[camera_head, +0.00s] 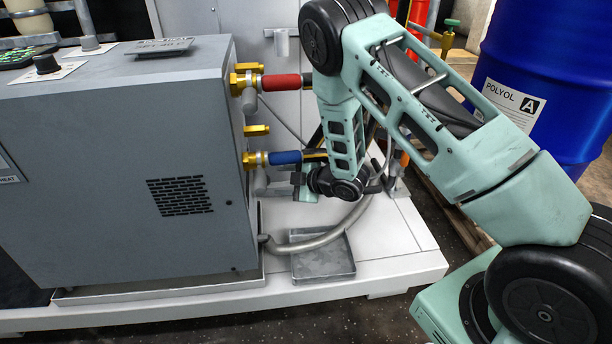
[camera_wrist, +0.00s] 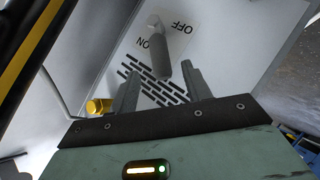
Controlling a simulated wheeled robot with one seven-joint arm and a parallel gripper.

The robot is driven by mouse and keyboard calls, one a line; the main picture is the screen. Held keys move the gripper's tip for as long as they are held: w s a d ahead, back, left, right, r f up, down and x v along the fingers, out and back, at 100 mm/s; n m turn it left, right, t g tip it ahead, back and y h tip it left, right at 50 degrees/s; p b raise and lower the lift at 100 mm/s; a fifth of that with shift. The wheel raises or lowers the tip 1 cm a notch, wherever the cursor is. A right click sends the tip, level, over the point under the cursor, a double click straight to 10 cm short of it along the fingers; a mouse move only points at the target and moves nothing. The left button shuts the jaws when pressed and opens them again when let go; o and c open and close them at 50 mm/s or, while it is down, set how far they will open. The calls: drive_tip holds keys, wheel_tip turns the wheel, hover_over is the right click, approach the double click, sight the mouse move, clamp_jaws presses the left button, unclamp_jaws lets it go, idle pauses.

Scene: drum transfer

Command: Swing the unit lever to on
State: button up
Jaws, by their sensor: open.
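The unit lever (camera_wrist: 160,58) is a grey rounded handle on a light panel in the wrist view. Upside-down ON and OFF labels are printed beside it. Its handle extends from the pivot down toward my gripper (camera_wrist: 160,85), with ON to its left and OFF to its right in the picture. My gripper's two fingers are open, one on each side below the handle's free end. I cannot tell whether either finger touches it. In the head view my gripper (camera_head: 305,185) is beside the blue-sleeved hose and partly hidden by my arm. I cannot make out the lever there.
The grey unit (camera_head: 115,170) stands at left with brass valves on its right side. A red hose sleeve (camera_head: 281,82) and a blue hose sleeve (camera_head: 286,157) run close to my arm. A grey tray (camera_head: 323,262) lies on the white base. A blue drum (camera_head: 550,75) stands at right.

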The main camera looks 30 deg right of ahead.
drive_tip(key=p+v, duration=0.1)
drive_tip(key=v, duration=0.7)
drive_tip(key=shift+s, duration=0.1)
